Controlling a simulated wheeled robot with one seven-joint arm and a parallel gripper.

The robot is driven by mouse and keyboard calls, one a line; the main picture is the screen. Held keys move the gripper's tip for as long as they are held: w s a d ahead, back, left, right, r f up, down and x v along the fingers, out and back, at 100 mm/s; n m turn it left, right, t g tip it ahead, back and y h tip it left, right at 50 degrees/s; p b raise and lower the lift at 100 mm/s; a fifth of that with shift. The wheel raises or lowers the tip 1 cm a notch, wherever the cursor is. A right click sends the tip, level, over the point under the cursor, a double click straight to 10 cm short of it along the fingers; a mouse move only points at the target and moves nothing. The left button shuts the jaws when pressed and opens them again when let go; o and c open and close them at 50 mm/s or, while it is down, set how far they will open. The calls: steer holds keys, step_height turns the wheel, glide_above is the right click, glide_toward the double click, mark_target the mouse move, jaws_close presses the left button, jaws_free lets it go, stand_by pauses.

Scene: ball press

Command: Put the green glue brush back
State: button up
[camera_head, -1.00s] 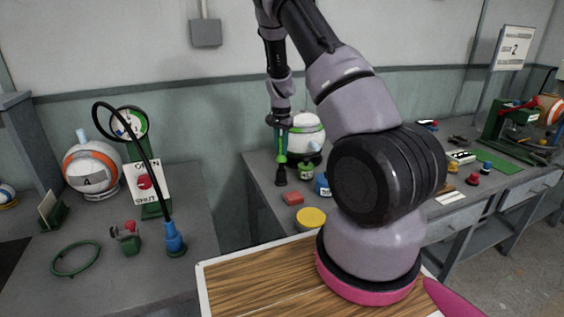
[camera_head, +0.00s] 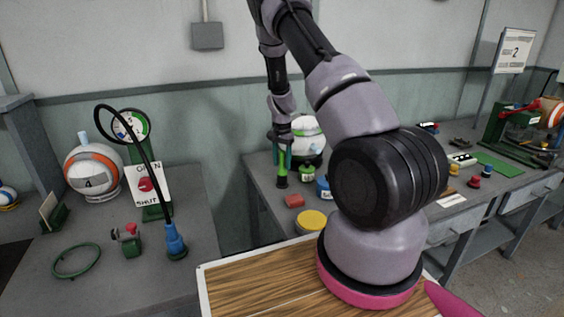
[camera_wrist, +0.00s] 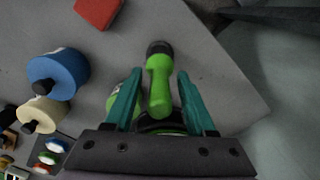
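The green glue brush (camera_head: 282,169) stands about upright at the near left of the rear bench, its dark end down by the bench top. In the wrist view the brush (camera_wrist: 159,88) lies between my two teal fingers, its dark end reaching past the fingertips. My gripper (camera_wrist: 160,74) points down around it, with a visible gap on each side of the handle, so it looks open. In the head view my gripper (camera_head: 282,160) has a finger on either side of the brush. A small green pot (camera_head: 307,173) stands just right of the brush, mostly hidden in the wrist view.
A white ball device (camera_head: 306,132) stands behind. The wrist view shows the bench edge close to the brush's right.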

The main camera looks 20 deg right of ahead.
steer(key=shift+r, duration=0.1)
step_height(320, 180, up, 12)
steer(key=shift+f, duration=0.1)
steer(key=s+a+r+n+t+y, duration=0.1)
steer(key=s+a+r, duration=0.1)
steer(key=s+r, duration=0.35)
steer(key=s+a+r+n+t, duration=0.1)
steer(key=s+a+r, duration=0.15)
steer(key=r, duration=0.65)
steer(key=s+a+r+n+t+y, duration=0.1)
steer(key=s+r, duration=0.3)
steer(key=r, duration=0.3)
steer(key=s+a+r+n+t, duration=0.1)
steer(key=s+r, duration=0.3)
steer(key=s, duration=0.6)
steer(key=s+a+r+n+t, duration=0.2)
steer(key=s+a+r+t, duration=0.1)
steer(key=s, duration=0.7)
steer(key=shift+s+a+r+n, duration=0.25)
steer(key=shift+a+r+n, duration=0.05)
steer(key=shift+a+r, duration=0.05)
